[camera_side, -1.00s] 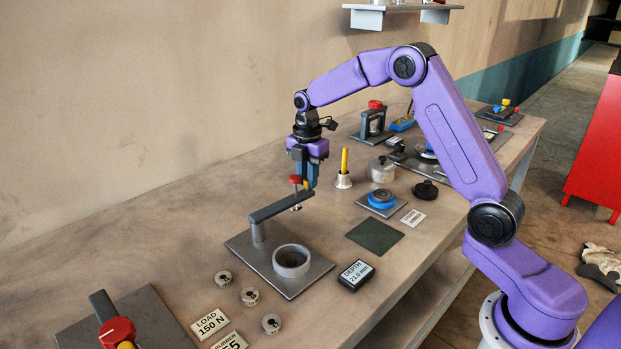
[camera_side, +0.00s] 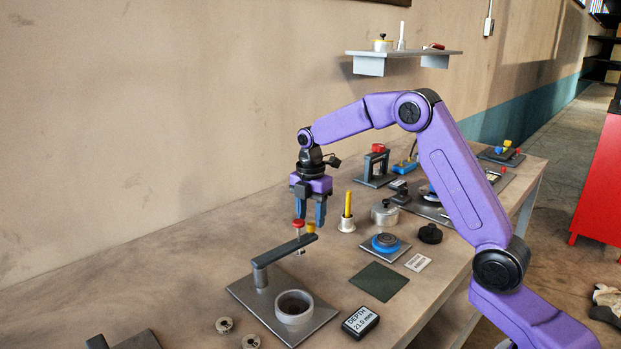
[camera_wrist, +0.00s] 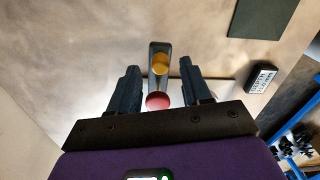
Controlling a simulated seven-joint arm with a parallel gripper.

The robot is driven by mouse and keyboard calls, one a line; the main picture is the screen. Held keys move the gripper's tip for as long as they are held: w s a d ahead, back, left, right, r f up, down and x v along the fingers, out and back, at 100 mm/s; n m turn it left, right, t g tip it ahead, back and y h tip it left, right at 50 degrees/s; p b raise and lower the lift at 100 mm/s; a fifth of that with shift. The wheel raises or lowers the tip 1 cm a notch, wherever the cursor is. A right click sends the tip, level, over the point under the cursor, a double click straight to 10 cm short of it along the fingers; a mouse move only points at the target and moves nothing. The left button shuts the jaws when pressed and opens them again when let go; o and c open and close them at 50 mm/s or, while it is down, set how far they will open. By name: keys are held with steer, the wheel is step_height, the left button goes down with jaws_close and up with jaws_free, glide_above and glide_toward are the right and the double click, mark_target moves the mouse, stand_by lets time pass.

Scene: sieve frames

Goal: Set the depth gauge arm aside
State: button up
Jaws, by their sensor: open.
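The depth gauge arm (camera_side: 285,250) is a grey bar on a post. The post stands on a grey plate (camera_side: 247,293) that also holds a grey ring cup (camera_side: 294,309). The bar's free end reaches back right, off to the side of the cup. A red knob (camera_side: 299,223) and a yellow knob (camera_side: 311,227) show at that end; in the wrist view the red knob (camera_wrist: 158,101) is nearer my gripper than the yellow one (camera_wrist: 160,63). My gripper (camera_side: 310,222) is open, pointing down just above the knobs. In the wrist view the bar lies between the fingers' lines.
A black depth display (camera_side: 360,322) reads 21.0 mm. A dark green mat (camera_side: 379,281), a blue-based disc (camera_side: 386,243), a white holder with a yellow rod (camera_side: 347,219) and a metal pot (camera_side: 384,212) stand to the right.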

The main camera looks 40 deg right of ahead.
step_height(320, 180, up, 16)
steer(key=shift+f, duration=0.2)
steer(key=shift+a, duration=0.1)
stand_by(0.5)
steer(key=s+a+f+m, duration=0.2)
steer(key=s+a, duration=0.4)
steer(key=s, duration=0.3)
steer(key=s+a+f+m, duration=0.2)
steer(key=s+a, duration=0.4)
steer(key=s, duration=0.2)
steer(key=s+d+f+m, duration=0.2)
steer(key=s+f, duration=0.2)
steer(key=s, duration=0.7)
steer(key=s+d+f+m, duration=0.1)
steer(key=s+f, duration=0.4)
steer(key=s, duration=0.7)
steer(key=shift+d+m, duration=0.4)
steer(key=shift+d, duration=0.05)
